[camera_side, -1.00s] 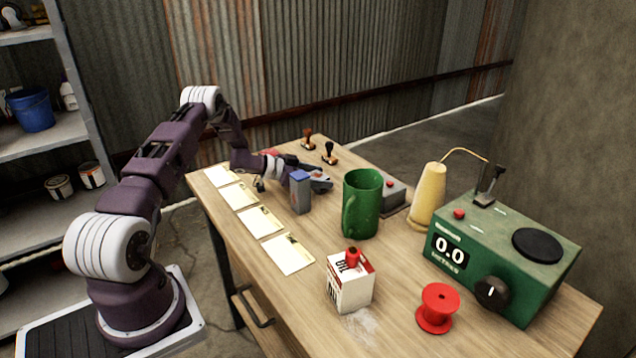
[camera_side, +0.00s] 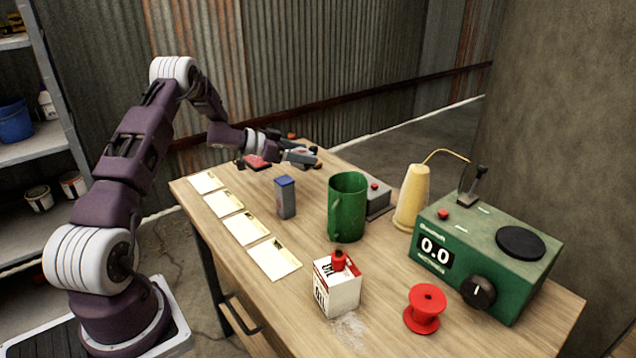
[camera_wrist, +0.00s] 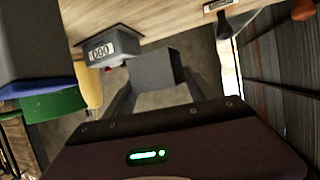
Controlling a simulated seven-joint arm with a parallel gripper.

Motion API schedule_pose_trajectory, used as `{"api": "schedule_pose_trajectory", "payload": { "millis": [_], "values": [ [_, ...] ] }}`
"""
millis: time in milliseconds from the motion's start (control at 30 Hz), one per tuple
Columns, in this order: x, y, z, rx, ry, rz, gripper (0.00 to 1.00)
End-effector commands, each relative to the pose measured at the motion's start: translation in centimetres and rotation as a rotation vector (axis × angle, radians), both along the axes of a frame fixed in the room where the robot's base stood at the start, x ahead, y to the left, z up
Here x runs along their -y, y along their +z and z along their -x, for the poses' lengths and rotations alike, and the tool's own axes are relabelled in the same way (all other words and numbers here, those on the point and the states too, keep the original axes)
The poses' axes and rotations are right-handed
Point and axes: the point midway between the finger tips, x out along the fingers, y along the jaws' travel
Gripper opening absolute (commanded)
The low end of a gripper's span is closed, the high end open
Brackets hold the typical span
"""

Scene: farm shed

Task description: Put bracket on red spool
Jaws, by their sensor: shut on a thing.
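The red spool (camera_side: 425,309) stands upright on the bench at the front right in the side view. My gripper (camera_side: 301,156) is above the far part of the bench, well away from the spool. It is shut on a grey piece, which I take to be the bracket; the piece shows between the fingers in the wrist view (camera_wrist: 157,68). In the side view the held piece is small and hard to tell from the fingers. The spool does not show in the wrist view.
A green mug (camera_side: 347,208), a blue-topped grey box (camera_side: 286,198), an oil carton (camera_side: 337,287), a yellow cone (camera_side: 411,198) and a green meter box (camera_side: 487,255) stand between and around my gripper and the spool. Several paper cards (camera_side: 273,259) lie along the left edge.

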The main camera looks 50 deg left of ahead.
Motion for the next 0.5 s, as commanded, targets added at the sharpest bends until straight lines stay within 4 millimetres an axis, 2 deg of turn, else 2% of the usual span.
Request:
{"api": "schedule_pose_trajectory", "payload": {
  "millis": [233, 500],
  "values": [
    [0.0, 1.9, 0.0, 0.002, 0.0, -0.002, 0.2],
    [0.0, 9.3, 0.0, 0.003, -0.001, -0.003, 0.2]
  ]
}}
